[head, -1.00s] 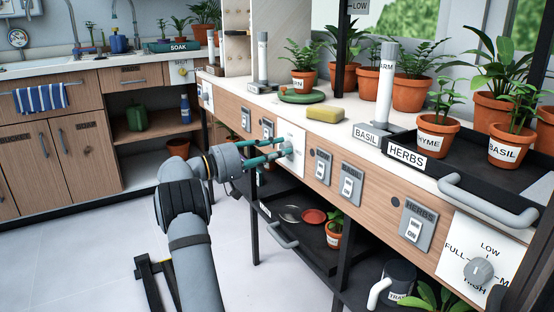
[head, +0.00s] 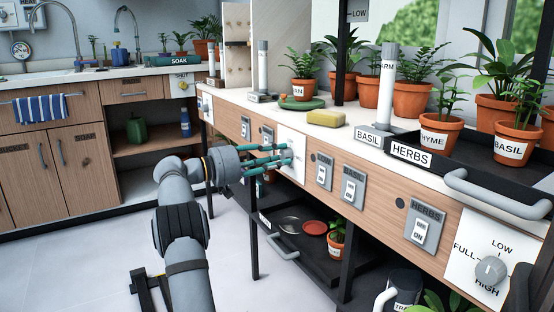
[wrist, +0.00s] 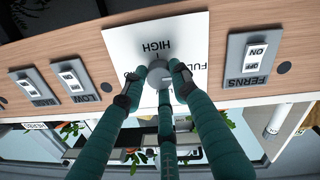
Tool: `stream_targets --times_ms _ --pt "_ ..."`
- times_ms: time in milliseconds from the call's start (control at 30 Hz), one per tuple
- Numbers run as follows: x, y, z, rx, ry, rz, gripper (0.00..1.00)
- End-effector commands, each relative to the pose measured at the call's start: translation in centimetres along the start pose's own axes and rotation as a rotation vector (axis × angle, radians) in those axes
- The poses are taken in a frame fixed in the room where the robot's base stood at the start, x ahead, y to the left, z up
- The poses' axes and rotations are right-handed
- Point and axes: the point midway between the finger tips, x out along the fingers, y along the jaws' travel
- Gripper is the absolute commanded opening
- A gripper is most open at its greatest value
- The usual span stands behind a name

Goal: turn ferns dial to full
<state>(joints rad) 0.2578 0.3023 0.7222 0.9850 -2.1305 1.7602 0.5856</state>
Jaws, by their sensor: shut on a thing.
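The dial (wrist: 158,77) is a grey knob on a white plate (wrist: 190,30) in the wrist view, where HIGH and part of FULL can be read upside down. The FERNS switch (wrist: 256,63) sits beside this plate. In the head view the plate (head: 291,137) is on the wooden counter front. My gripper (head: 286,155) has teal fingers and reaches the plate from the left. In the wrist view my gripper (wrist: 157,80) is shut on the dial, with fingertips at its sides. The fingers hide part of the dial, and its pointer cannot be made out.
LOW (head: 324,171) and BASIL (head: 353,186) switches stick out to the right of the plate. A second dial (head: 491,270) is at the far right. A black shelf (head: 284,236) with a handle lies below. A yellow sponge (head: 326,118) and pots stand on the counter above.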

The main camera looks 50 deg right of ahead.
Motion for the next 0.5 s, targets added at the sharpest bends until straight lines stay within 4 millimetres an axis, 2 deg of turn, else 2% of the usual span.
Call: stream_targets --times_ms 367,400,500 --pt "0.01 -0.03 0.31 0.008 -0.009 0.001 0.02" --pt "0.01 -0.04 0.31 0.008 -0.009 0.001 0.29" --pt "0.01 -0.03 0.30 0.007 -0.009 0.001 0.35"
